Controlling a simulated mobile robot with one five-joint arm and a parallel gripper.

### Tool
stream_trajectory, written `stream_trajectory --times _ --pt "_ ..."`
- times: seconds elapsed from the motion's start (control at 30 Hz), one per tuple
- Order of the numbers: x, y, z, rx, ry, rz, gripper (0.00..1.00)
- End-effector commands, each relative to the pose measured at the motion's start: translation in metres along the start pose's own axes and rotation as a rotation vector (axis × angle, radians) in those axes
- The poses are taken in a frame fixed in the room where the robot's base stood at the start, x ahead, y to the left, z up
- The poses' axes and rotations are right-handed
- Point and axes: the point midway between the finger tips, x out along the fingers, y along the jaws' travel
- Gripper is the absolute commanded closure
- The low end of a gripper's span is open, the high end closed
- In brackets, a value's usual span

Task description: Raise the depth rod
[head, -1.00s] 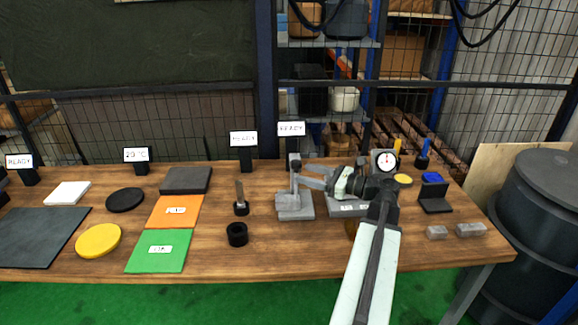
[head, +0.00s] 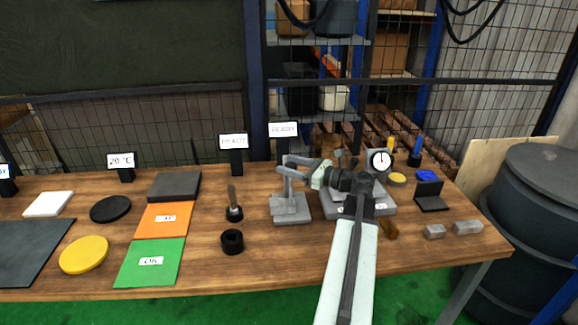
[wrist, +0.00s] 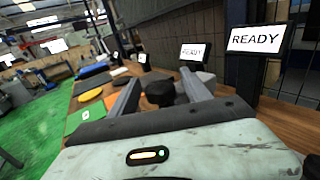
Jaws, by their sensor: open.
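My gripper (head: 284,165) reaches leftward at the upper part of a grey stand (head: 290,210) on the bench. Its two fingers are apart. In the wrist view a round black knob (wrist: 160,93) sits between the fingers, with no clear grip on it. It appears to be the top of the depth rod on the grey stand, but the fingers hide it in the head view. I cannot tell how far the rod is down.
A dial gauge (head: 381,160) stands on a grey base right of the stand. A black ring (head: 232,241) and a small upright post (head: 233,205) are to the left. READY signs stand behind. The front bench edge is clear.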

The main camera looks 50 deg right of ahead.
Motion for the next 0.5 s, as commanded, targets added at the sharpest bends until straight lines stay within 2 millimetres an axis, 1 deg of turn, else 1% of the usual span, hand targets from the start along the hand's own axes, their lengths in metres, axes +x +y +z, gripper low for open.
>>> stream_trajectory --times 0.17,0.2,0.27,0.3,0.37,0.4,0.5 --pt "0.0007 0.0003 0.0000 0.000 0.000 0.000 0.44" --pt "0.0007 0.0004 0.0000 0.000 0.000 0.001 0.49" --pt "0.0008 0.0005 0.0000 0.000 0.000 0.001 0.66" --pt "0.0008 0.0006 0.0000 0.000 0.000 0.001 0.77" --pt "0.0009 0.0006 0.0000 0.000 0.000 0.001 0.94" --pt "0.0010 0.0007 0.0000 0.000 0.000 0.001 1.00" --pt "0.0011 0.0007 0.0000 0.000 0.000 0.001 1.00"
